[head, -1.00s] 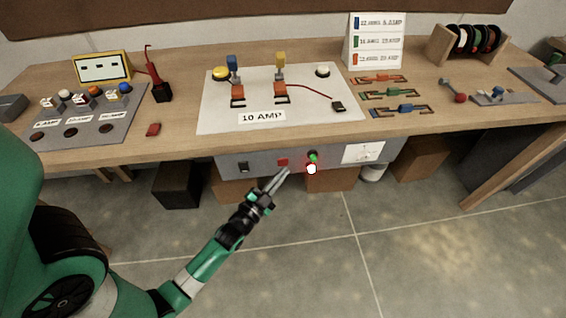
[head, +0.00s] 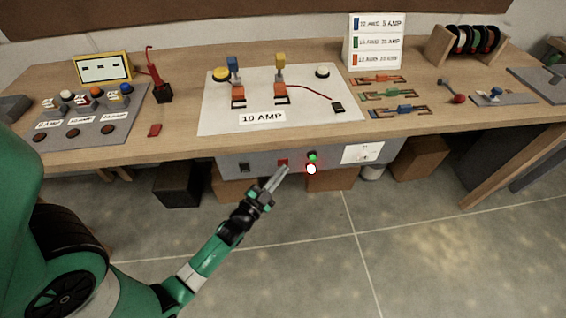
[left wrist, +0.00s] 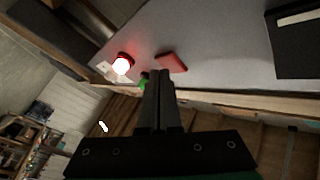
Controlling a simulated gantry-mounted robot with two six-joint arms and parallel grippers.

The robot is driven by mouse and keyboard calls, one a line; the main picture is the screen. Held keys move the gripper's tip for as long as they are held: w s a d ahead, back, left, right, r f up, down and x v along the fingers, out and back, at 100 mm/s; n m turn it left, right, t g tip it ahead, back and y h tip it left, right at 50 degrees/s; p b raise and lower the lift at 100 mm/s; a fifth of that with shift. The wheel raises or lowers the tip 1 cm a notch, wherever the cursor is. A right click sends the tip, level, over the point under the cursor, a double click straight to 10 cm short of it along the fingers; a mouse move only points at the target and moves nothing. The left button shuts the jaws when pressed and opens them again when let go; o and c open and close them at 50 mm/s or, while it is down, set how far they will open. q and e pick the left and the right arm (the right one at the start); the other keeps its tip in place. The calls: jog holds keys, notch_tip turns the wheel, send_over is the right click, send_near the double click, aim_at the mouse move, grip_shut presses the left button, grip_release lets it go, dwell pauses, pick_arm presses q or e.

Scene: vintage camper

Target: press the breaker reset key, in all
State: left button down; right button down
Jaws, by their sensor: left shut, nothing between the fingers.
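The red square key (head: 283,162), which I take to be the breaker reset key, sits on the grey panel (head: 262,170) below the bench's front edge. It also shows in the left wrist view (left wrist: 172,62), ahead of the fingertips. My left gripper (head: 286,168) is shut and empty, its tips at the lower edge of the key in the head view. In the left wrist view the gripper (left wrist: 159,73) points just below the key; I cannot tell whether it touches. My right gripper is out of view.
Right of the key are a green button or lamp (head: 312,157) and a bright white lamp (head: 311,169), red-rimmed in the wrist view. A black switch (head: 244,167) is at left, a white label (head: 362,153) at right. Boxes stand under the bench; the floor in front is clear.

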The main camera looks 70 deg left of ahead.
pick_arm(q)
jog(key=shift+w+a+p, duration=0.1)
jog(key=shift+a+p, duration=0.25)
dwell(0.5)
jog(key=shift+d+f+b, duration=0.15)
jog(key=shift+d+b, duration=0.3)
jog(key=shift+b, duration=0.35)
jog(key=shift+s+d, duration=0.2)
jog(key=shift+d, duration=0.15)
jog(key=shift+r, duration=0.2)
jog(key=d+p, duration=0.2)
jog(key=s+d+p, duration=0.1)
jog(key=d+p, duration=0.2)
